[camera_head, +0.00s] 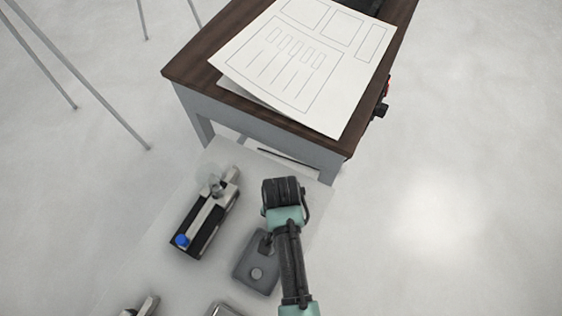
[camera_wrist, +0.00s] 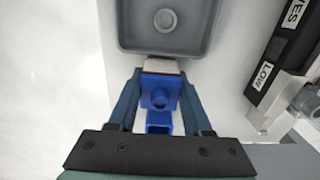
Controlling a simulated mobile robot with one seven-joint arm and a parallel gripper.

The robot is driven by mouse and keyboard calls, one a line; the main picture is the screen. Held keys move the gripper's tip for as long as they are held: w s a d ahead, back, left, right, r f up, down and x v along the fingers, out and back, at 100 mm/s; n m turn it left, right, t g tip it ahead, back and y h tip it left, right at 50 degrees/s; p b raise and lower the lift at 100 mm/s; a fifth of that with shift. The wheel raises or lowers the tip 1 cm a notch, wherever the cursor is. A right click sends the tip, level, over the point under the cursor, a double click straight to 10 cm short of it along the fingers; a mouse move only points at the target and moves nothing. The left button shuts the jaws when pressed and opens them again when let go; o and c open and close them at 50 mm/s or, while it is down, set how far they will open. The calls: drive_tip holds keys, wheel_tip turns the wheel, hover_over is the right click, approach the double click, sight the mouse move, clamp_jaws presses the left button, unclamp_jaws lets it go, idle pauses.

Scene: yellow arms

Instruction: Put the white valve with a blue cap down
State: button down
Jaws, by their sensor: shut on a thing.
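In the wrist view, the valve (camera_wrist: 160,93) sits between the two dark fingers of my gripper (camera_wrist: 161,78). Its blue cap faces the camera, and a short whitish part shows beyond the fingertips. The gripper is shut on it. The whitish end lies close to the edge of a grey tray-like box (camera_wrist: 208,28); I cannot tell whether they touch, or whether the valve rests on the surface below. In the head view, my own arm hides the gripper and the valve.
The grey box (camera_head: 258,274) stands on a pale surface (camera_head: 150,225). Left of it is a black and white device (camera_head: 205,215) with a blue knob; its labelled side (camera_wrist: 272,70) shows in the wrist view. A brown-topped table (camera_head: 195,68) with paper sheets (camera_head: 300,65) stands beyond.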

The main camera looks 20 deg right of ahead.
drive_tip(key=shift+f, duration=0.3)
drive_tip(key=shift+f, duration=0.15)
drive_tip(key=shift+c, duration=1.7)
unclamp_jaws()
